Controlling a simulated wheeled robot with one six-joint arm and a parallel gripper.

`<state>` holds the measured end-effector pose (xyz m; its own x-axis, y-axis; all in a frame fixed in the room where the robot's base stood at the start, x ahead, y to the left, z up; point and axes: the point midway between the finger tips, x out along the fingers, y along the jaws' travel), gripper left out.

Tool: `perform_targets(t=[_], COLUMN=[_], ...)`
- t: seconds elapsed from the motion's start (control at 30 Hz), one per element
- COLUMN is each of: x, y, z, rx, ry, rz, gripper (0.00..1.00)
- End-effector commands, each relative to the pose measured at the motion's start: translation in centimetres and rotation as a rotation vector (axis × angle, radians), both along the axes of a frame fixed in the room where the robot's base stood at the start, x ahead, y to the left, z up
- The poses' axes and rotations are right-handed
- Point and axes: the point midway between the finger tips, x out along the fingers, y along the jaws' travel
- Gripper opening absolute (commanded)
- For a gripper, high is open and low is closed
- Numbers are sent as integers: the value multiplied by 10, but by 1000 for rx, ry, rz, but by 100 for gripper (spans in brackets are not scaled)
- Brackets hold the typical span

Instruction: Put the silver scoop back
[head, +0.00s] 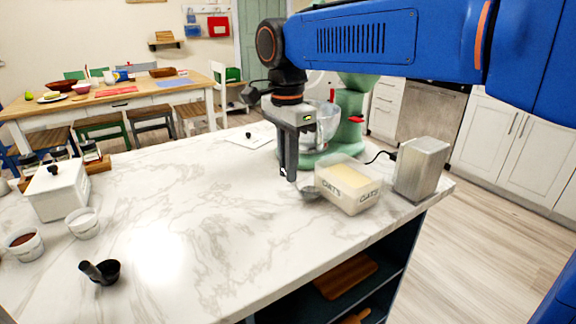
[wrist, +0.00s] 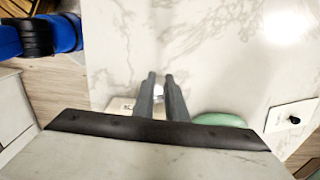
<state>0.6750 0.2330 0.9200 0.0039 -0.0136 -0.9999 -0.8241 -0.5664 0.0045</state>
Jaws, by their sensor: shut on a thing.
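My gripper (head: 290,177) points down over the white marble counter, just left of the oats container. In the wrist view its two fingers (wrist: 160,78) are close together, with a small bright silver piece (wrist: 158,91) between them. I take this to be part of the silver scoop. In the head view the scoop's bowl (head: 309,194) shows low beside the fingertips, close to the container's left side. I cannot tell whether it touches the counter or the container. The scoop's handle is mostly hidden by my gripper.
A green stand mixer (head: 322,150) stands behind my gripper. A grey metal box-like appliance (head: 422,168) is right of the oats. A white lid (head: 249,136) lies farther back. The counter's middle is clear.

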Motion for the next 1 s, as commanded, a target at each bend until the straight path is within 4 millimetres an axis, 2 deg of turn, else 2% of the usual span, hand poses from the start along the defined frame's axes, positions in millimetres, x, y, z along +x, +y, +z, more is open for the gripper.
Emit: perform_targets(t=[0.3, 0.33, 0.4, 0.77, 0.87, 1.0], x=[0, 0, 0, 0, 1, 1], y=[0, 0, 0, 0, 1, 1], z=[-2, -2, -2, 2, 12, 35], rx=[1, 1, 1, 1, 2, 2], ry=[-1, -1, -1, -1, -2, -3], rz=[0, 0, 0, 0, 0, 0], gripper=[0, 19, 31, 31, 31, 31])
